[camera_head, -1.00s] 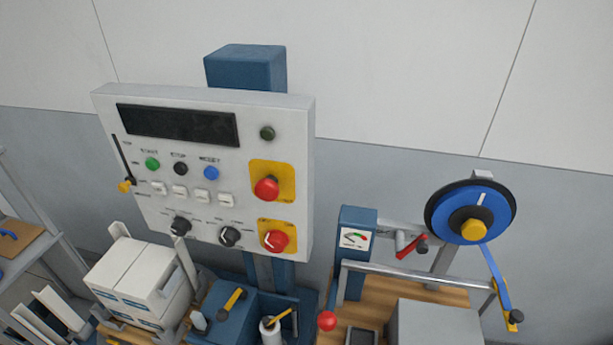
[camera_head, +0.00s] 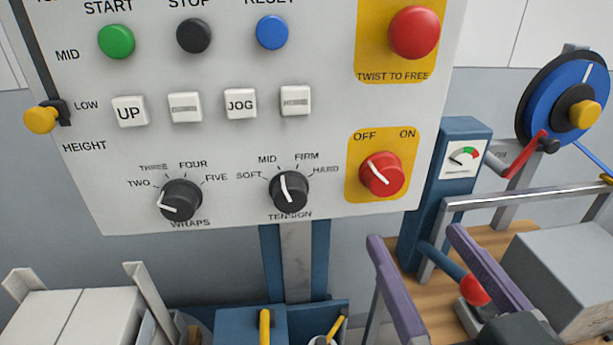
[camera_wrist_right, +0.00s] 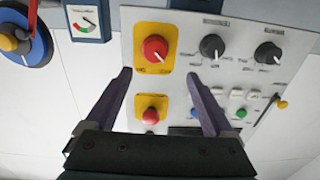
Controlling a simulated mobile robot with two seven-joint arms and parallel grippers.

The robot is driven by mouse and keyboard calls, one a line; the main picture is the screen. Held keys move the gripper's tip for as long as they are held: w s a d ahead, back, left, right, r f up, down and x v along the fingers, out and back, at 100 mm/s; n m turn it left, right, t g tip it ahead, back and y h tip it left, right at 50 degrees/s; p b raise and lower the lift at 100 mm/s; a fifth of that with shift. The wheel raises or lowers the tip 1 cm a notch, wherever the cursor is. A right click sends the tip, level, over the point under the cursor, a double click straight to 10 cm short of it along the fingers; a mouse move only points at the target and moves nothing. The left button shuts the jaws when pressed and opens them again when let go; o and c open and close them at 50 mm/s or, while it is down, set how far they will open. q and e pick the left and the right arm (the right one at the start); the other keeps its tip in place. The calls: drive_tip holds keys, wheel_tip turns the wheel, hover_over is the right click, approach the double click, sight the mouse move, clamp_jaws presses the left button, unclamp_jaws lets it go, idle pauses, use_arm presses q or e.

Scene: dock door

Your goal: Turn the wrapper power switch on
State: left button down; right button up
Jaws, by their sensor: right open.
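The power switch (camera_head: 381,174) is a red round knob on a yellow plate marked OFF and ON, at the lower right of the white control panel. Its white pointer line leans up and left, toward OFF. My right gripper (camera_head: 415,236) has two purple fingers, open and empty, below and to the right of the switch and apart from it in the head view. In the right wrist view, which sees the panel upside down, the switch (camera_wrist_right: 155,48) lies beyond the gap between the fingertips (camera_wrist_right: 158,75). My left gripper is not in view.
A red stop button (camera_head: 414,33) marked TWIST TO FREE sits above the switch. The black TENSION knob (camera_head: 289,191) is left of it.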

sight(388, 183)
drive_tip(key=shift+h, duration=0.3)
drive_tip(key=w, duration=0.8)
drive_tip(key=shift+w+d+f, duration=0.15)
drive_tip(key=shift+w+d, duration=0.05)
drive_tip(key=shift+w, duration=0.7)
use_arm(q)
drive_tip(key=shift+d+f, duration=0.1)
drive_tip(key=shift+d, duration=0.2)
use_arm(e)
drive_tip(key=shift+c, duration=0.4)
drive_tip(key=c, duration=1.3)
